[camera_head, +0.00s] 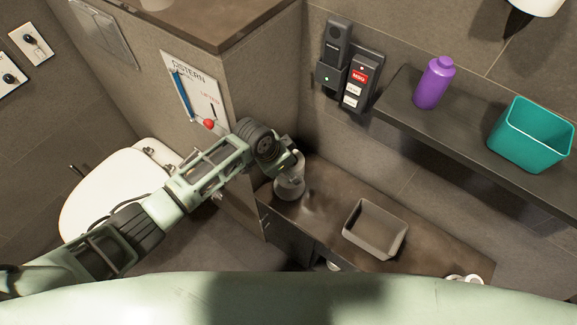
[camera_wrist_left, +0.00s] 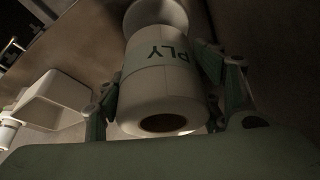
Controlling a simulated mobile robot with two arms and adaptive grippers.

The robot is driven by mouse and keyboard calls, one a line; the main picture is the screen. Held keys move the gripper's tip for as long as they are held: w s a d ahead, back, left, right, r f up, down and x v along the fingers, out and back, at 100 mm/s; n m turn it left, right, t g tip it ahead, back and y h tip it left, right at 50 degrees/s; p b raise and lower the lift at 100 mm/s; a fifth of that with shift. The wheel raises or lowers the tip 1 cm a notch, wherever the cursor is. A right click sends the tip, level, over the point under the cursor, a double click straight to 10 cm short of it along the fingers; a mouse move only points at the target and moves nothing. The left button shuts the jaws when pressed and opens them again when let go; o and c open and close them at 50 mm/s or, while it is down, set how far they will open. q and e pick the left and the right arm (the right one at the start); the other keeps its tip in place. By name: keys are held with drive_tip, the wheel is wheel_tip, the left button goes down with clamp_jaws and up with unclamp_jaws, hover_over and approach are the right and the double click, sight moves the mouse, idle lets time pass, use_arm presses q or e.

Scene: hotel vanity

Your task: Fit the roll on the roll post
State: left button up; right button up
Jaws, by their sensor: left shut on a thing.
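My left gripper (camera_head: 291,180) reaches over the dark counter beside the tiled partition, with its wrist bent downward. In the left wrist view its two fingers stand on either side of a pale roll (camera_wrist_left: 160,92) with a green band lettered "PLY", and they are shut on it. The roll's round, dark core opening faces the wrist camera. A pale round shape (camera_wrist_left: 155,12) lies beyond the roll's far end; I cannot tell whether it belongs to the roll post. The post is not clearly visible in either view. My right gripper is out of view.
An open grey tray (camera_head: 375,231) stands on the counter (camera_head: 430,254), right of the gripper. Small white items (camera_head: 465,279) lie at its right end. A shelf (camera_head: 400,108) above holds a purple bottle (camera_head: 434,84) and a teal bin (camera_head: 531,134). A toilet (camera_head: 110,195) is left.

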use_arm(q)
drive_tip(key=shift+f+b, duration=1.5)
drive_tip(key=shift+f, duration=0.9)
drive_tip(key=o, duration=1.3)
